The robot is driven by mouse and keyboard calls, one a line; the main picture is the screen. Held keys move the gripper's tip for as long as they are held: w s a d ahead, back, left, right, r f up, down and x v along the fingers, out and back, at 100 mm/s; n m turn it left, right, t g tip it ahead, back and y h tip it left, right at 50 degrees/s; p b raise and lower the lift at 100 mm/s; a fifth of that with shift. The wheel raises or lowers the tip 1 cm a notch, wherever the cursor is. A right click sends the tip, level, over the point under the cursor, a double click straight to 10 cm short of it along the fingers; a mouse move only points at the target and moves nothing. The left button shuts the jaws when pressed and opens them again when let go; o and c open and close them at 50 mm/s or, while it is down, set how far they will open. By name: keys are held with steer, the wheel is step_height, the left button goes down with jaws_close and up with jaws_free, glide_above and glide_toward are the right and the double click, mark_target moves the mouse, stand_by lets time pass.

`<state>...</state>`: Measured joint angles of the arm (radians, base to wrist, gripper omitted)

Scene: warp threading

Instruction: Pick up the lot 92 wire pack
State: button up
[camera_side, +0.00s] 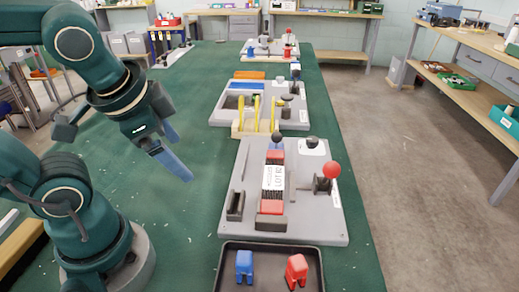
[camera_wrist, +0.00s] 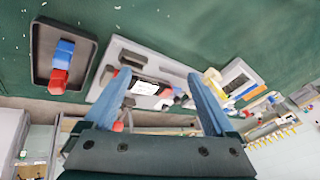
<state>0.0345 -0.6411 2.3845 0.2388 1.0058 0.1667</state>
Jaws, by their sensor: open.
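In the wrist view the white-labelled pack (camera_wrist: 147,88) shows between and beyond my fingers. My gripper (camera_side: 178,153) has blue fingers, spread and empty. It hangs above the green table, left of the board and apart from the pack. Both fingers show in the wrist view (camera_wrist: 159,76).
A dark tray (camera_side: 228,284) with a blue piece (camera_side: 244,266) and a red piece (camera_side: 296,271) sits in front of the board. A red-knobbed lever (camera_side: 332,170) stands right of the pack. Behind are a wooden rack with yellow pieces (camera_side: 256,112) and further boards. The table's left middle is mostly clear.

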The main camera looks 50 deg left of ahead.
steer(key=w+a+m+g+y, duration=0.2)
steer(key=w+a+m+y, duration=0.15)
steer(key=m, duration=0.35)
steer(key=m+t+y, duration=0.5)
steer(key=m, duration=0.8)
glide_above(274, 183)
steer(key=s, duration=0.3)
steer(key=shift+h, duration=0.25)
step_height(274, 183, down, 6)
steer(key=shift+s+a+f, duration=0.1)
steer(key=shift+f, duration=0.15)
steer(key=d+f+m, duration=0.1)
steer(key=d+f+m+t, duration=0.1)
steer(key=d+f, duration=0.1)
steer(key=s+d+f+m, duration=0.1)
steer(key=f, duration=0.1)
steer(key=shift+s+d+m+t+h, duration=0.1)
steer(key=shift+d+m+t+h, duration=0.1)
steer(key=shift+m+t+h, duration=0.15)
steer(key=shift+x, duration=2.5)
jaws_close()
